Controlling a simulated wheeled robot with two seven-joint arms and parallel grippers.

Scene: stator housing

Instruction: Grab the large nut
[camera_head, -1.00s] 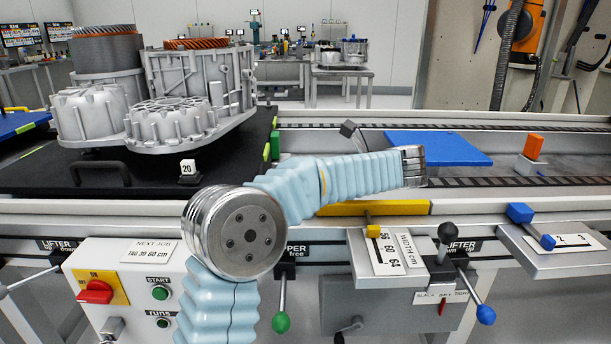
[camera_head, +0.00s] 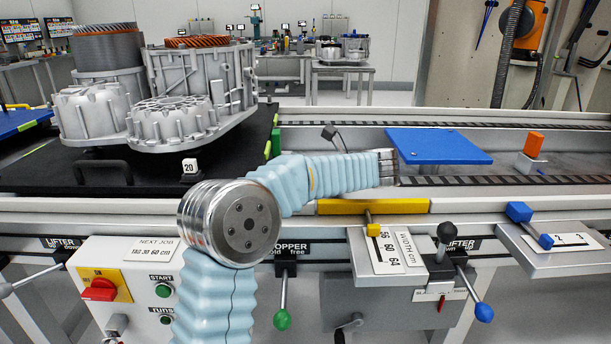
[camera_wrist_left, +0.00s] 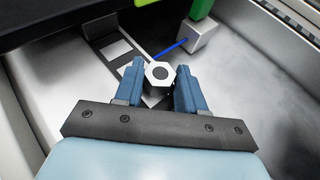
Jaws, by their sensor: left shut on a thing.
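In the left wrist view, the large nut (camera_wrist_left: 160,73) is a light grey hexagon with a dark round hole. It sits between the two blue fingers of my left gripper (camera_wrist_left: 160,80), which is shut on it near the fingertips. In the head view my left arm reaches in over the conveyor's front rail; its fingers and the nut are hidden there. My right gripper is in neither view.
A grey housing (camera_head: 170,120) stands on a black plate (camera_head: 50,180) at left. A blue plate (camera_head: 438,146) and an orange block (camera_head: 534,145) lie right. The wrist view shows a grey block (camera_wrist_left: 198,36) with a blue rod near the nut.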

